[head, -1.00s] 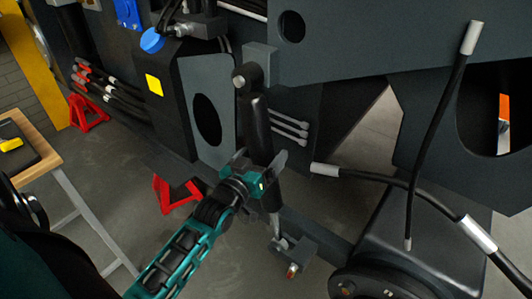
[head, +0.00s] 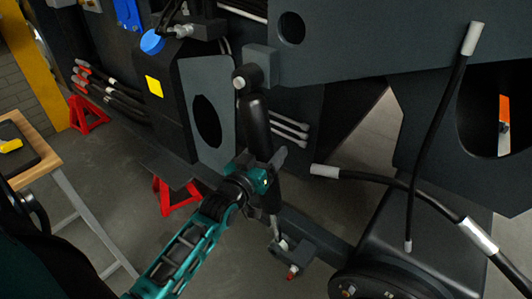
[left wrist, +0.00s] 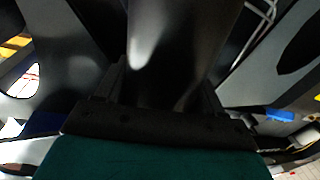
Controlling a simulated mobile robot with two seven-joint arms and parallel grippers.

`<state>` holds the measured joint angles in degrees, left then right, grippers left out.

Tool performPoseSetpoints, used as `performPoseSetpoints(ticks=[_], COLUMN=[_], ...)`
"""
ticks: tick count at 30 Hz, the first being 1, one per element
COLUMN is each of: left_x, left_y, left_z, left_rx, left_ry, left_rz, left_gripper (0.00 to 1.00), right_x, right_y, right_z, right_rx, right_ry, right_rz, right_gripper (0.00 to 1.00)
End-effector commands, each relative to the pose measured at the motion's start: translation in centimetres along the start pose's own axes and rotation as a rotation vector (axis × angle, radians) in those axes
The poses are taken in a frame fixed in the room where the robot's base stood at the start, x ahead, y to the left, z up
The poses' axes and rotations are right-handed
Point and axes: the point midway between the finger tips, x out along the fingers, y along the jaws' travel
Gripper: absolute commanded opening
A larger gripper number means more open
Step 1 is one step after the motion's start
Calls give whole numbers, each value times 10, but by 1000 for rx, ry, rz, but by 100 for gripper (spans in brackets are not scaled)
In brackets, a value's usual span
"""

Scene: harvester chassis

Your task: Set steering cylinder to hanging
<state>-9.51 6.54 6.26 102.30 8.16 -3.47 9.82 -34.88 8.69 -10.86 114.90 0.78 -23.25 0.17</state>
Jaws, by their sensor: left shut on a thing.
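The steering cylinder (head: 256,125) is a black tube that stands nearly upright, its top end at a pivot (head: 241,82) on the chassis bracket. My left gripper (head: 264,172) is shut on the cylinder's lower half, reaching in from the lower left. In the left wrist view the dark cylinder (left wrist: 175,45) fills the space between the fingers. My right gripper is not in view.
The dark chassis (head: 390,40) is close behind and above. Black hoses with silver ends (head: 327,171) hang at the right. Red stands (head: 172,196) are on the floor, and a wooden-topped table (head: 38,147) is at the left. A wheel hub (head: 375,283) is at lower right.

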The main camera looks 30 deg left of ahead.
Motion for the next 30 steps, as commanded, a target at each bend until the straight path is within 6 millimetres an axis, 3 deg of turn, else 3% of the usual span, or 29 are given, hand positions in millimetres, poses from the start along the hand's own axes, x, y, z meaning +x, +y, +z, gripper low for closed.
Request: performPoseSetpoints(ticks=[9, 20, 29, 30], left_x=[0, 6, 6, 6], left_y=[0, -34, -36, -36], left_z=[0, -4, -4, -4], left_rx=[-1, 177, 188, 188], left_ry=[0, 26, 30, 30], left_rz=[1, 4, 3, 3], left_gripper=[13, 13, 13, 71], right_x=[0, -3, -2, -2], right_y=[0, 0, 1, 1], right_z=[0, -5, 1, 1], right_rx=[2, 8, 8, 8], right_ry=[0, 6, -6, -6], right_rz=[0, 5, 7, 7], right_gripper=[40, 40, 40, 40])
